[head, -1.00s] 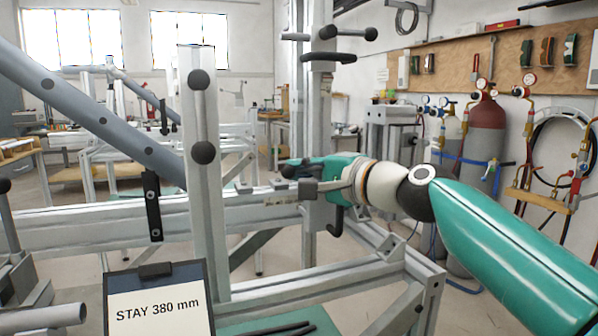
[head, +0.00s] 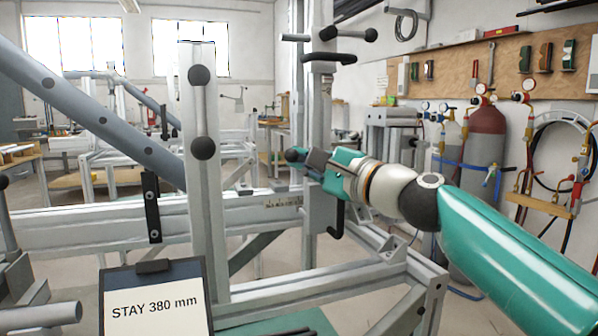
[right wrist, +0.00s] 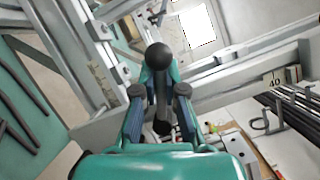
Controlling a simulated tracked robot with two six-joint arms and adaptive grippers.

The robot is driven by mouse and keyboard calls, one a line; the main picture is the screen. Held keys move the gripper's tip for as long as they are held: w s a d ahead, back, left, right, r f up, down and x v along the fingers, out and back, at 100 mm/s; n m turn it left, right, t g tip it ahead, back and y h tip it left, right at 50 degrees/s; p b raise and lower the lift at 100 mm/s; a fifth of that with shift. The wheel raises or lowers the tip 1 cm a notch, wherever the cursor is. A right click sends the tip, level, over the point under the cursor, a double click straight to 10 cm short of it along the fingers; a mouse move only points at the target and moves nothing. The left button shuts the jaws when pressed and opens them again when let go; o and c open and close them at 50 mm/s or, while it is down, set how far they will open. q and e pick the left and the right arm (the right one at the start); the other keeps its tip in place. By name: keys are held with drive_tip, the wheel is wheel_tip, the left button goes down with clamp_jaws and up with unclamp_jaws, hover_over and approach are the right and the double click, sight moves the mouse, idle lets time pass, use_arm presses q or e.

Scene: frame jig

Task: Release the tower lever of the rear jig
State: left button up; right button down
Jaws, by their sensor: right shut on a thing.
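My right gripper (head: 312,161) is at the jig's upright tower (head: 320,105), low on its front. In the right wrist view its two fingers (right wrist: 158,98) are closed on a lever, just below its black ball knob (right wrist: 158,55). The knob also shows in the head view (head: 292,155), just beyond the fingertips. Most of the lever's shaft and its pivot are hidden by the gripper. A black hook-shaped handle (head: 337,222) hangs just below the gripper. My left gripper is not in view.
A nearer post with black ball knobs (head: 202,149) stands left of the tower. A horizontal beam (head: 110,222) runs low across the jig. T-handles (head: 330,58) stick out above. A sign reading "STAY 380 mm" (head: 155,305) is in front. Gas cylinders (head: 487,145) stand at the right.

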drive_tip(key=shift+w+d+r+m+t+b, duration=0.1)
drive_tip(key=shift+m+t+b, duration=0.15)
drive_tip(key=shift+m, duration=0.4)
drive_tip(key=shift+r+m+t+b, duration=0.1)
drive_tip(key=shift+m+t+b, duration=0.1)
drive_tip(key=shift+m, duration=0.45)
drive_tip(key=c, duration=1.2)
unclamp_jaws()
drive_tip(key=shift+d+r, duration=0.2)
drive_tip(key=v, duration=1.2)
drive_tip(key=shift+f, duration=0.2)
